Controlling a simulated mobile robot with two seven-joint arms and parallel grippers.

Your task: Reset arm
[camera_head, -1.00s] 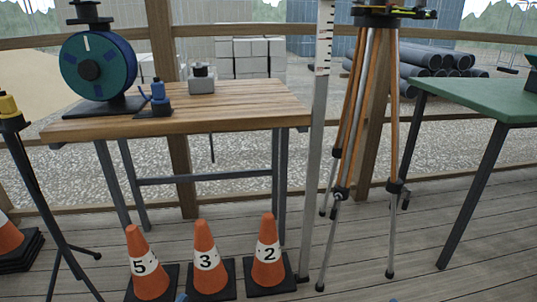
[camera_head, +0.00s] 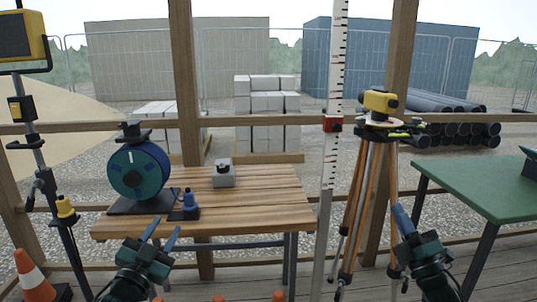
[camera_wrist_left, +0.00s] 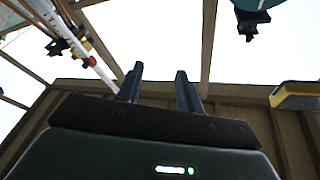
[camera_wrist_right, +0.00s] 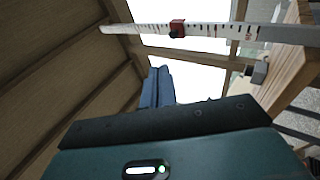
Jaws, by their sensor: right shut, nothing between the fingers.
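My left gripper (camera_head: 161,236) is raised in front of the wooden workbench, at the lower left of the head view. Its two blue fingers are apart and nothing is between them; the left wrist view also shows the spread fingers (camera_wrist_left: 160,88). My right gripper (camera_head: 401,218) is raised at the lower right of the head view, in front of the tripod legs. Its fingers are together with nothing held, as the right wrist view also shows (camera_wrist_right: 157,88). Neither gripper visibly touches anything.
The workbench (camera_head: 262,206) carries a blue-green reel (camera_head: 139,171), a grey block (camera_head: 223,178) and a small blue item (camera_head: 190,204). A levelling staff (camera_head: 334,90), a tripod with a yellow instrument (camera_head: 380,101) and a green table (camera_head: 470,185) stand to the right. Traffic cones show low down.

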